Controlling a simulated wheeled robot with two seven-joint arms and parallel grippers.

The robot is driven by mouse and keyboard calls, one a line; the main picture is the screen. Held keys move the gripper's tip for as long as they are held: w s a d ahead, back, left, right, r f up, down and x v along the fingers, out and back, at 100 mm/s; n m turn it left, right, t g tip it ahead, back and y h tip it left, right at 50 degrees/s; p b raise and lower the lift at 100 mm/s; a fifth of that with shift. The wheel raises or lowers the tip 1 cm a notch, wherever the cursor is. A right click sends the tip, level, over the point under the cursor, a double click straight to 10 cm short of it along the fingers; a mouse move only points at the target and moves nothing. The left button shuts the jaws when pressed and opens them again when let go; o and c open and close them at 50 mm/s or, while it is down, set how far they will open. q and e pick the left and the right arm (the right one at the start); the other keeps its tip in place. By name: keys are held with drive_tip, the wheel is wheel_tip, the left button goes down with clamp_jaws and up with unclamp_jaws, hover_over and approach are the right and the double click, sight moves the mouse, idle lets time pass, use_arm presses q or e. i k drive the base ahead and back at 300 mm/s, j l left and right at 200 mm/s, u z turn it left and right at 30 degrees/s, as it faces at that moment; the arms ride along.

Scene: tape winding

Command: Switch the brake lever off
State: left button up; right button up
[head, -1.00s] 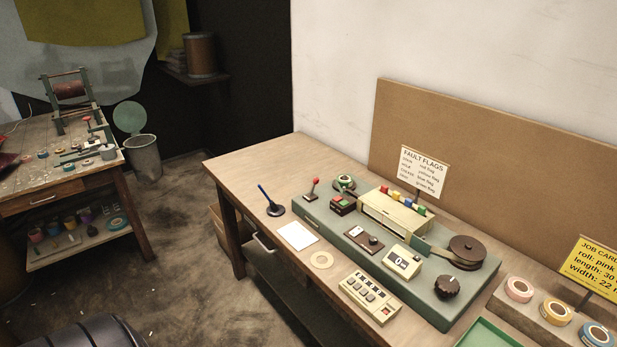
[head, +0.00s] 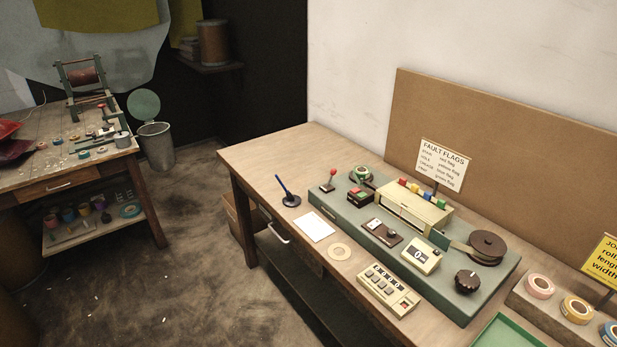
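A small lever with a red knob (head: 332,172) stands at the left end of the green winding machine (head: 345,206) on the wooden bench. It looks like the brake lever; its knob is up and leans slightly, and I cannot read any mark on it. The machine also carries a cream housing (head: 408,212), a toggle plate (head: 382,232), a counter (head: 422,259), a black knob (head: 467,281) and a brown reel (head: 487,246). Neither of my grippers is in view.
Tape rolls (head: 541,286) sit at right.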

sight(333, 172)
drive_tip(key=i+j, duration=0.15)
drive_tip(key=j, duration=0.25)
drive_tip(key=i+j, duration=0.15)
drive_tip(key=j, duration=0.2)
drive_tip(key=i+j, duration=0.15)
drive_tip(key=j, duration=0.25)
drive_tip(key=i+j, duration=0.15)
drive_tip(key=j, duration=0.25)
drive_tip(key=i+j, duration=0.1)
drive_tip(key=j, duration=0.25)
drive_tip(key=i+j, duration=0.15)
drive_tip(key=j, duration=0.25)
